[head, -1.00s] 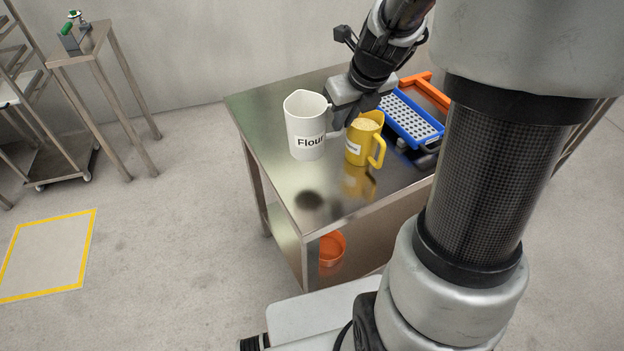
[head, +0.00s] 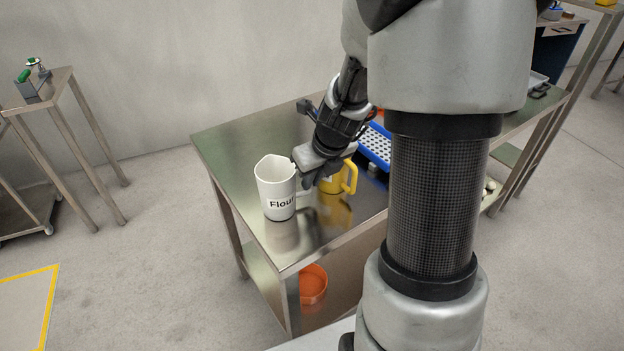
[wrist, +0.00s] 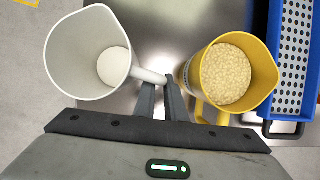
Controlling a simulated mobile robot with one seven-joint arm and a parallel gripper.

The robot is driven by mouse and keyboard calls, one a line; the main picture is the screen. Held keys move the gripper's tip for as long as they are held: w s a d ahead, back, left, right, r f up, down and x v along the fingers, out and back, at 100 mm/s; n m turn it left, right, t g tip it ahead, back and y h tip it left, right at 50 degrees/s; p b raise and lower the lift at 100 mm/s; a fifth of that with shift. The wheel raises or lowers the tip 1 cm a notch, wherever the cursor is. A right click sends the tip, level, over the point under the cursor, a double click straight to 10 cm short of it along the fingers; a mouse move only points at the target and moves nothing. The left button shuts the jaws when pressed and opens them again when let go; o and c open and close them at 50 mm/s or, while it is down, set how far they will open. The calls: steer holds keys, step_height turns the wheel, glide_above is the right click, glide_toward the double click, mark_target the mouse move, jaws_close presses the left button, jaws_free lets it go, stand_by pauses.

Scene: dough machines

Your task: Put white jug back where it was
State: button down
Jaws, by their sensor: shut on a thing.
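The white jug (head: 270,188), labelled "Flour", is upright over the near left part of the steel table (head: 240,150). Its reflection begins right at its base, so it is at or very close to the tabletop; I cannot tell if it touches. My gripper (head: 306,178) is at the jug's right side, shut on its handle. In the wrist view the white jug (wrist: 62,60) is at left, a pale round area inside, its handle running between the fingertips (wrist: 160,82).
A yellow jug (head: 350,178) full of grainy contents stands close to the right of my gripper; it fills the wrist view's right side (wrist: 262,75). A blue perforated tray (head: 376,146) lies behind it. An orange bowl (head: 313,284) is on the lower shelf. The table's front left is clear.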

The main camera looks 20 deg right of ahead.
steer(key=c, duration=1.8)
jaws_free()
